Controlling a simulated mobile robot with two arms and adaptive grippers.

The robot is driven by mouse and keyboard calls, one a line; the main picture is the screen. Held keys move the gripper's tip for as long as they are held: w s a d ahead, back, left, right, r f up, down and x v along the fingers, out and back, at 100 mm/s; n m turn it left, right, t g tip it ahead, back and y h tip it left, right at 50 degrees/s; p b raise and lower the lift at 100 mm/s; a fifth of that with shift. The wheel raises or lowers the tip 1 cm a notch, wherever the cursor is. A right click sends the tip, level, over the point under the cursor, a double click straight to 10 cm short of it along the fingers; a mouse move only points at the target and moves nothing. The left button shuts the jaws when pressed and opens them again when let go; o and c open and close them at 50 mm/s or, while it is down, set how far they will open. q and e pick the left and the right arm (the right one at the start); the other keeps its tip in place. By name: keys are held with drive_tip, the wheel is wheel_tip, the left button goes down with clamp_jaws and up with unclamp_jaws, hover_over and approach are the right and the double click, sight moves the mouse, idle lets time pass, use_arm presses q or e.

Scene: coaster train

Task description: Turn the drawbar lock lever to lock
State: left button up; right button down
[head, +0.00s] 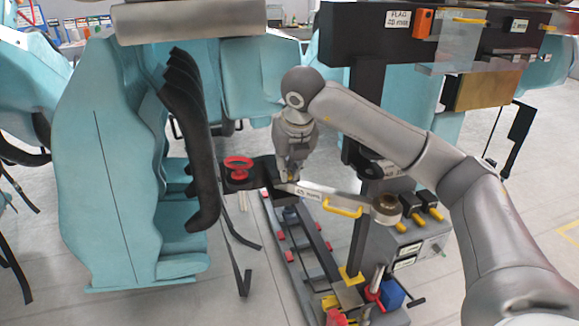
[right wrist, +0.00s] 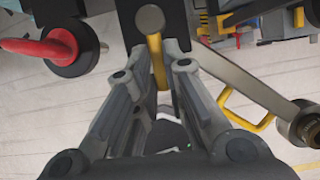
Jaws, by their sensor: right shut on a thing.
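The drawbar lock lever (right wrist: 157,60) is yellow with a round end and stands between the fingers of my right gripper (right wrist: 160,75) in the right wrist view. That gripper is shut on it. In the head view my right gripper (head: 286,174) reaches down to the dark coupling block, and its fingers hide most of the lever. A grey metal drawbar (head: 318,194) with a label and a yellow handle (head: 343,207) runs right from the block to a round eye (head: 386,207). The lever's exact angle is hard to tell. My left gripper is not in view.
A red handwheel (head: 238,166) sits just left of the coupling block. Teal coaster seats (head: 105,170) with black restraints fill the left. A dark post (head: 368,100) and a grey box with yellow-black handles (head: 405,245) stand close on the right. A track (head: 305,255) runs below.

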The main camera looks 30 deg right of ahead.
drive_tip(key=shift+r, duration=0.15)
drive_tip(key=c, duration=1.5)
unclamp_jaws()
drive_tip(key=v, duration=1.1)
drive_tip(key=shift+s+r, duration=0.25)
drive_tip(key=shift+r, duration=0.1)
drive_tip(key=shift+a, duration=0.15)
